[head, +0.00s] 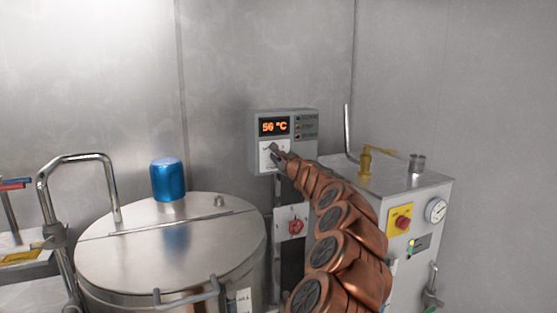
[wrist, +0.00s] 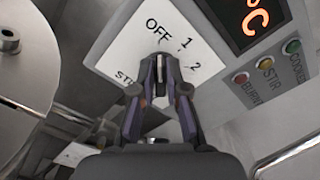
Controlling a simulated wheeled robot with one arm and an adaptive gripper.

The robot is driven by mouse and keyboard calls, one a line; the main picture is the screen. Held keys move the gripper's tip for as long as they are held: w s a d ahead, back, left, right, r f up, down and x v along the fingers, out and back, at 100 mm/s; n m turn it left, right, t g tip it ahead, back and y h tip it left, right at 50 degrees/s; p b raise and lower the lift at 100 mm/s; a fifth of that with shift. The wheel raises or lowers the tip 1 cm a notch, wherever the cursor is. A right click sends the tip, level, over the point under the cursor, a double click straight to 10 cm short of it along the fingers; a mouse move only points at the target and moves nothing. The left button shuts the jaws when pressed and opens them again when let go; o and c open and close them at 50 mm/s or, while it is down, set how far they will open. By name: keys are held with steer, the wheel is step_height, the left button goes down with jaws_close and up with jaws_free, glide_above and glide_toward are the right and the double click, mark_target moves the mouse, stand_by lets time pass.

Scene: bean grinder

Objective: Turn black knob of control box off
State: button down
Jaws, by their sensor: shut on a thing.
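The grey control box (head: 255,157) hangs on the back wall, with a lit orange display (head: 274,126) reading about 50 °C in the head view. In the wrist view its white dial plate (wrist: 128,52) shows OFF, 1, 2 and a partly covered label starting with ST. My gripper (wrist: 160,66) is at this plate, its fingertips shut on the black knob. The knob is mostly hidden between the fingers, so its setting cannot be told. In the head view my gripper (head: 277,156) reaches the box's lower front.
A steel drum (head: 165,255) with a blue cap (head: 168,180) stands left of my arm. A red switch (head: 296,227) sits below the box. A steel machine (head: 415,195) with a gauge stands right. Small red, yellow and green buttons (wrist: 267,63) are beside the dial.

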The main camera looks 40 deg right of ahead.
steer(key=c, duration=1.2)
jaws_free()
steer(key=shift+s, duration=0.1)
steer(key=shift+v, duration=0.75)
steer(key=shift+s+a+r, duration=0.1)
steer(key=shift+s+a, duration=0.15)
steer(key=shift+s, duration=0.4)
glide_toward(277, 156)
steer(key=shift+s, duration=0.9)
steer(key=shift+s+a, duration=0.5)
steer(key=shift+a, duration=0.1)
